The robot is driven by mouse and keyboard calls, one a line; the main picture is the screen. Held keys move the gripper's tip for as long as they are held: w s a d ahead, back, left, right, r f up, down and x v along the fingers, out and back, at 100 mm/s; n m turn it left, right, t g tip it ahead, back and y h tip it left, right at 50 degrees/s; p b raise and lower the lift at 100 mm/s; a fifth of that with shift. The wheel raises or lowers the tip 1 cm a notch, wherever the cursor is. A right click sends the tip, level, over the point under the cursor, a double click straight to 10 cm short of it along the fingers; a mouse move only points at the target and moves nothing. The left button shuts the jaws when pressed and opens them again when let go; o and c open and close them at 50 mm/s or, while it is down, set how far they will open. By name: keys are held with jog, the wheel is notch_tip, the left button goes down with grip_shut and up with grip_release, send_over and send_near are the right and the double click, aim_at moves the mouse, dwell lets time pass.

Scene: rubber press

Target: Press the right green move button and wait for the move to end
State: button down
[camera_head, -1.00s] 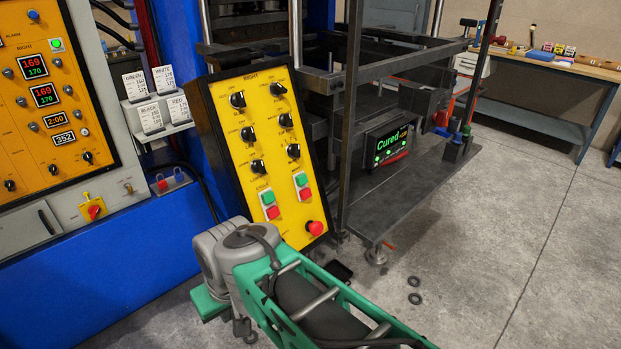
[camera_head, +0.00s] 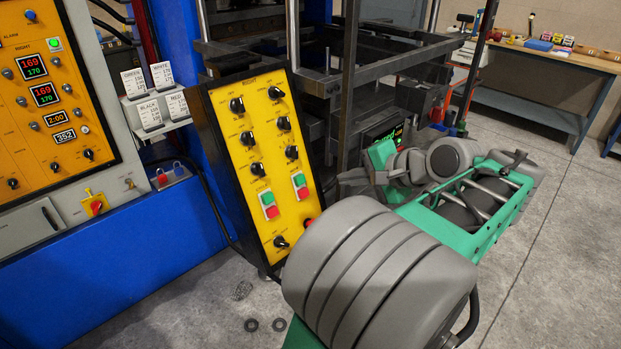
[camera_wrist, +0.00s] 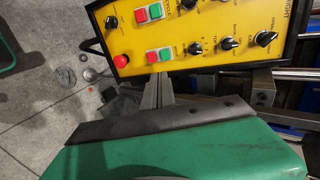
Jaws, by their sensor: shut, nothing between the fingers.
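The yellow control panel (camera_head: 262,150) carries two green-over-red button pairs low on its face. The right pair's green button (camera_head: 299,180) sits above its red button (camera_head: 302,192). The left pair's green button (camera_head: 267,198) is lower on the left. In the wrist view the panel appears turned, and the right pair's green button (camera_wrist: 165,54) is near the panel's lower edge. My gripper (camera_wrist: 160,80) is shut and empty, its tips just below that edge in the picture. Whether they touch the panel I cannot tell. In the head view my arm is beside the panel; the fingertips are not clear.
A red mushroom button (camera_wrist: 121,61) is near the panel's bottom corner. A blue cabinet with an orange panel (camera_head: 60,110) stands at left. Rubber rings (camera_head: 251,325) lie on the floor.

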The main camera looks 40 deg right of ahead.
send_near(302, 181)
jog(key=x, duration=0.5)
jog(key=shift+w+f+p, duration=0.1)
jog(key=shift+f+p, duration=0.15)
jog(key=shift+p, duration=0.1)
jog(key=shift+w+f, duration=0.25)
jog(key=shift+w, duration=0.25)
jog(key=shift+w, duration=0.1)
